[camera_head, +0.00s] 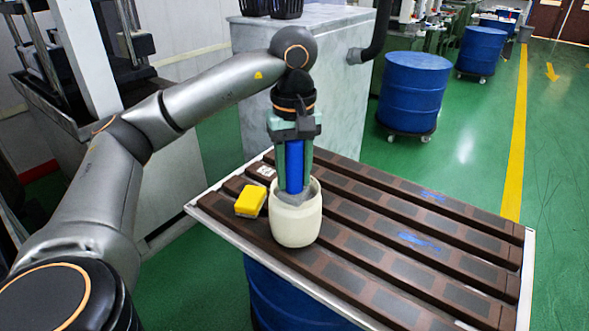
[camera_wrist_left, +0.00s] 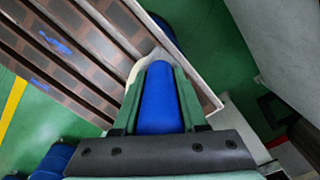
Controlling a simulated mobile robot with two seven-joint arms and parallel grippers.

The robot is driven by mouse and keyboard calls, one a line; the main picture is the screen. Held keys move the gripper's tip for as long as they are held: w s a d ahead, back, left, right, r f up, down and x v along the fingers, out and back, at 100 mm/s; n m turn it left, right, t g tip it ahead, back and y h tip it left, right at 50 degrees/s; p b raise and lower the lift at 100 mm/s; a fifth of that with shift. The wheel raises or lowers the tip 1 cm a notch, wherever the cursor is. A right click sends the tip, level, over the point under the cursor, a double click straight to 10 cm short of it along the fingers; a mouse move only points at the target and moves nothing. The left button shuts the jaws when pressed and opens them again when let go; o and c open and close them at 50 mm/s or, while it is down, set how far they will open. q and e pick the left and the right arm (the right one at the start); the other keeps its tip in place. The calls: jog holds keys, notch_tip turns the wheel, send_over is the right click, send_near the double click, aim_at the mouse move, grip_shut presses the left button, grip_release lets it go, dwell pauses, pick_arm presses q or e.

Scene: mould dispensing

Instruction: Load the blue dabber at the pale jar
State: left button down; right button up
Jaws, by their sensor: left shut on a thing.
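The pale jar (camera_head: 295,222) stands upright on the slatted table, near its far left part. My left gripper (camera_head: 295,180) points down over the jar and is shut on the blue dabber (camera_head: 294,165), which is held upright. The dabber's grey lower end (camera_head: 292,194) is at the jar's mouth and partly inside it; its tip is hidden by the jar wall. In the left wrist view the blue dabber (camera_wrist_left: 159,100) lies between the green fingers, and part of the pale jar (camera_wrist_left: 140,68) shows behind it. My right gripper is not in view.
A yellow block (camera_head: 250,201) lies on the table just left of the jar. The slatted table (camera_head: 430,262) has blue smears and is otherwise clear to the right. A marble-like cabinet (camera_head: 345,100) stands behind the table.

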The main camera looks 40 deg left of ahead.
pick_arm(q)
jog(key=shift+s+d+r, duration=0.3)
jog(key=shift+s+d, duration=0.15)
jog(key=shift+s, duration=0.1)
jog(key=w+a+f+t+b, duration=0.1)
jog(key=w+a+f, duration=0.2)
jog(key=w+a+f+t+h+b, duration=0.1)
jog(key=w+a+f+b, duration=0.1)
jog(key=a+f, duration=0.1)
jog(key=w+a+f+t+b, duration=0.1)
jog(key=w+a+f+b, duration=0.1)
jog(key=w+a+f, duration=0.1)
jog(key=shift+w+a+f+t+h, duration=0.25)
jog(key=shift+w+f+t+h, duration=0.1)
jog(key=shift+f, duration=0.2)
jog(key=shift+f+b, duration=0.5)
jog(key=shift+b, duration=0.2)
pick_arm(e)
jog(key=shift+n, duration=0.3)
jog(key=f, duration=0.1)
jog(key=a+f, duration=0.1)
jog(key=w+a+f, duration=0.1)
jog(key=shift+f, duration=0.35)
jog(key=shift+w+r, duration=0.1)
pick_arm(q)
jog(key=shift+f, duration=0.2)
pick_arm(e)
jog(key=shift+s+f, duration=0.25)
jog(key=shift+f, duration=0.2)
